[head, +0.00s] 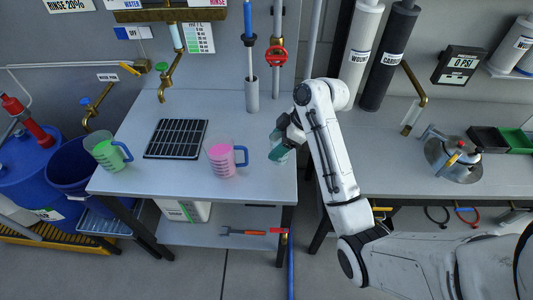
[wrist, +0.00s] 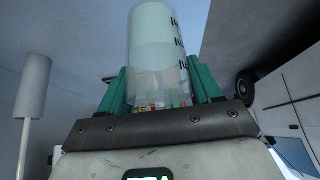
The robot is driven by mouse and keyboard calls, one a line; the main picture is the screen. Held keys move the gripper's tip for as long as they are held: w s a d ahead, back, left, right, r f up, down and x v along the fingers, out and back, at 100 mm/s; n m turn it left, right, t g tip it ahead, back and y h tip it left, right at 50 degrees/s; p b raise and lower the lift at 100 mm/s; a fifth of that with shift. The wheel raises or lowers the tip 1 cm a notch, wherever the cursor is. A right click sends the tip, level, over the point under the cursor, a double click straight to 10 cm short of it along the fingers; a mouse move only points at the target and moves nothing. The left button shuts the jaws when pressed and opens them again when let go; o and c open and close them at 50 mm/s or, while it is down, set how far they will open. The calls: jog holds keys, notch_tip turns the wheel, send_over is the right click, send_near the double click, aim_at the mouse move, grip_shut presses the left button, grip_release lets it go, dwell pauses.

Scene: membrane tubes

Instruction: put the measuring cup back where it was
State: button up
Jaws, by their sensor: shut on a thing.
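My gripper (head: 281,152) is over the right end of the left bench, its green fingers shut on a clear cup with black graduation marks. In the wrist view the cup (wrist: 155,45) stands between the two green fingers of my gripper (wrist: 160,88). It looks like the measuring cup. Its lower part shows small coloured specks through the clear wall. In the head view the gripper hides most of it, and I cannot tell whether it touches the bench.
A pink-filled jug (head: 222,159) with a blue handle stands left of my gripper. A black grid (head: 176,139) lies beyond it. A green-filled jug (head: 105,151) is at the bench's left edge. A grey tube (head: 252,96) stands behind. A metal pot (head: 455,162) is on the right bench.

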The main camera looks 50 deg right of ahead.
jog(key=w+f+b, duration=0.1)
jog(key=f, duration=0.1)
jog(key=w+f+b, duration=0.1)
jog(key=f, duration=0.2)
jog(key=w+f+b, duration=0.1)
jog(key=f, duration=0.1)
jog(key=shift+w+a+f+b, duration=0.1)
jog(key=shift+w+f+b, duration=0.3)
jog(key=shift+r, duration=0.1)
jog(key=o, duration=1.2)
